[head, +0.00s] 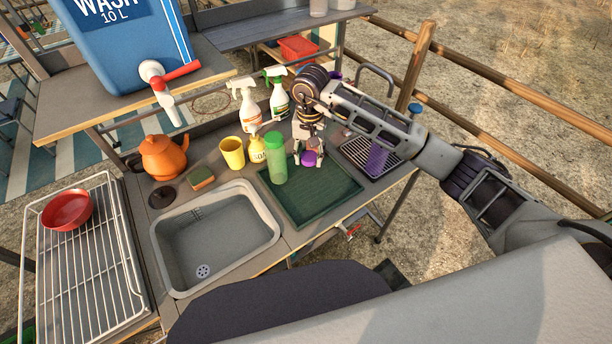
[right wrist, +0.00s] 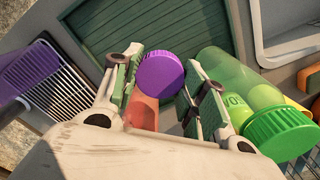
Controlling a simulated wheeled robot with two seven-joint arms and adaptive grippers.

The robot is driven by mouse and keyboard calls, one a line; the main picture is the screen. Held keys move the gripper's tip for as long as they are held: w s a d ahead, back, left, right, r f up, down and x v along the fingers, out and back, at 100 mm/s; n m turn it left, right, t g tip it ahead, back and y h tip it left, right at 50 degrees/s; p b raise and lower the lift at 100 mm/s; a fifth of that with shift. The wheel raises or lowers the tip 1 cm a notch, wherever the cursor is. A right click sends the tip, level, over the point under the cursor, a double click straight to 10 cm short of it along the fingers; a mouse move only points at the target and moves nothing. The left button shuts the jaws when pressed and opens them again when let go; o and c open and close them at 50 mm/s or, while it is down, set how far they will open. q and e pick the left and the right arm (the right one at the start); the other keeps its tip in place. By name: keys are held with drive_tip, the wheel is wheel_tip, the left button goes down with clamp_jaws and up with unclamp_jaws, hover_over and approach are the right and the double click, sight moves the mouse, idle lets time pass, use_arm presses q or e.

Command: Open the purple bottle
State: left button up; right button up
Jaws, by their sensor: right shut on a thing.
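The purple bottle (head: 377,158) stands at the drying rack on the right of the counter. It also shows at the left edge of the right wrist view (right wrist: 30,68). My right gripper (head: 308,153) is low over the green mat (head: 335,201), to the left of that bottle and apart from it. It is shut on a round purple cap (head: 309,159), which shows between the two fingers in the right wrist view (right wrist: 160,75). A reddish surface shows beside the cap there; I cannot tell what it is. My left gripper is not in view.
A green bottle (head: 276,160) stands close left of my right gripper. A yellow cup (head: 232,152), spray bottles (head: 246,103), a sponge (head: 202,178) and an orange teapot (head: 163,157) are farther left. The sink (head: 213,278) is empty. The mat's front is clear.

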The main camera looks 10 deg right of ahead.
idle(0.4)
drive_tip(key=p, duration=0.1)
hover_over(309, 181)
drive_tip(key=shift+f, duration=3.1)
drive_tip(key=shift+f, duration=0.1)
drive_tip(key=shift+f+p, duration=0.35)
drive_tip(key=shift+f, duration=1.4)
drive_tip(key=shift+f, duration=0.15)
drive_tip(key=o, duration=1.1)
